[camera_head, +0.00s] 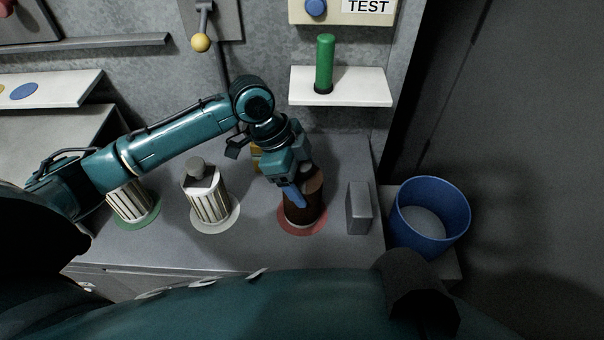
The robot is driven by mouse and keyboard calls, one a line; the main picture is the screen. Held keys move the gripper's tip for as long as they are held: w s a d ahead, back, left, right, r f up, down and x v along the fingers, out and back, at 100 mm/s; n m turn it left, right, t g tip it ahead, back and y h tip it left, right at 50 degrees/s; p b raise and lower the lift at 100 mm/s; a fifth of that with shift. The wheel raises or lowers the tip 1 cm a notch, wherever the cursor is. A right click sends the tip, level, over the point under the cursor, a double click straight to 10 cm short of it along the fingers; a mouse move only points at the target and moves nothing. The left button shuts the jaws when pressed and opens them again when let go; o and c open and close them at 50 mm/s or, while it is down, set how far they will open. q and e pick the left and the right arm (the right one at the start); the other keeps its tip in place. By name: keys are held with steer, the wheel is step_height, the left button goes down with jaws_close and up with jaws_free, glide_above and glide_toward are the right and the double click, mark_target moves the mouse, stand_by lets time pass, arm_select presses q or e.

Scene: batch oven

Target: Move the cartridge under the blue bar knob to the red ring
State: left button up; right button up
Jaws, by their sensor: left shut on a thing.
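My left gripper (291,186) is shut on the blue bar knob (293,198) on top of a dark brown cartridge (305,209). The cartridge stands upright, or nearly so, over the red ring (301,230) at the right part of the worktop. The ring shows around its base; I cannot tell whether the base touches the surface. The gripper hides part of the cartridge's top. My right gripper is not in view.
A ribbed cartridge with a grey knob (208,196) stands on a white ring (215,223). Another ribbed cartridge (131,204) on a green ring (139,220) is partly behind my arm. A grey block (359,208) and blue bucket (431,215) are to the right.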

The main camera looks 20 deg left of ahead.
arm_select(q)
steer(key=shift+f, duration=0.15)
steer(key=o, duration=1.7)
steer(key=shift+c, duration=0.2)
steer(key=v, duration=1.3)
steer(key=shift+b, duration=0.35)
